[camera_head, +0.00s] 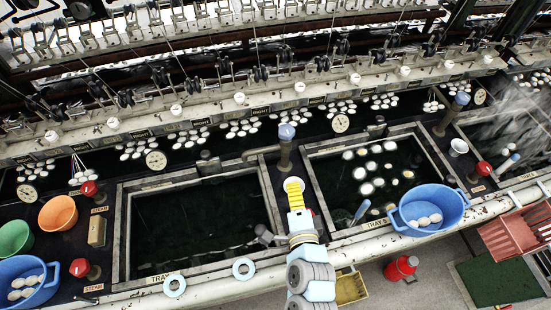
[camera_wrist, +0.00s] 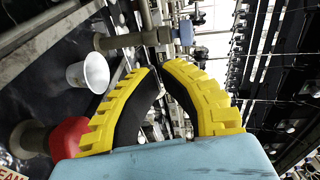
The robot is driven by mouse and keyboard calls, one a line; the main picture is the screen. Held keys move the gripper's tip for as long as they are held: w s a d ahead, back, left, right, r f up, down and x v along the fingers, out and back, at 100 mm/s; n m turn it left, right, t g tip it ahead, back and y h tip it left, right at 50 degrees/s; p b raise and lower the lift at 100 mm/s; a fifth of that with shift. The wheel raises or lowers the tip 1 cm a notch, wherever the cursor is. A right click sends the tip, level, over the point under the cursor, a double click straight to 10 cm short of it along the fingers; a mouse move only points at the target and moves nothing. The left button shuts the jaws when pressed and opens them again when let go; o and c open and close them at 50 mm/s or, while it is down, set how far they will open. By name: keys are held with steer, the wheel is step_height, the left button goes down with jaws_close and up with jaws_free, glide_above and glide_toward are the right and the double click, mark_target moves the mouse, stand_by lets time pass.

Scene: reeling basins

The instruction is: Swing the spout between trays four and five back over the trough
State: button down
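The spout (camera_head: 265,151) stands between the two nearest trays, on a dark post with a blue knob (camera_head: 286,132). Its pipe points left, reaching near the far right corner of the left tray (camera_head: 122,240); exactly what lies under its outlet is unclear. The right tray (camera_head: 318,192) has a label that seems to read "TRAY 5". My gripper (camera_head: 294,193) is in front of the post, apart from it. In the wrist view, the yellow fingers of my gripper (camera_wrist: 156,70) curve together with a narrow gap and nothing held. The post's blue knob (camera_wrist: 186,32) shows beyond them.
A white cup (camera_wrist: 88,72) and a red valve knob (camera_wrist: 68,137) sit close by my gripper. A blue basin with cocoons (camera_head: 430,207) stands at right. Another blue-knobbed post (camera_head: 461,100) stands further right. Dark water fills the left tray; pale cocoons float in the right one.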

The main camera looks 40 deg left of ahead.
mark_target(267, 151)
steer(key=s+a+f+g, duration=0.1)
steer(key=s+a+g, duration=0.1)
steer(key=s+a, duration=0.1)
steer(key=shift+b+x, duration=0.55)
steer(key=shift+x, duration=6.15)
steer(key=shift+s, duration=0.1)
steer(key=shift+r, duration=0.1)
steer(key=shift+p, duration=0.4)
steer(key=shift+a, duration=0.2)
steer(key=shift+t, duration=0.4)
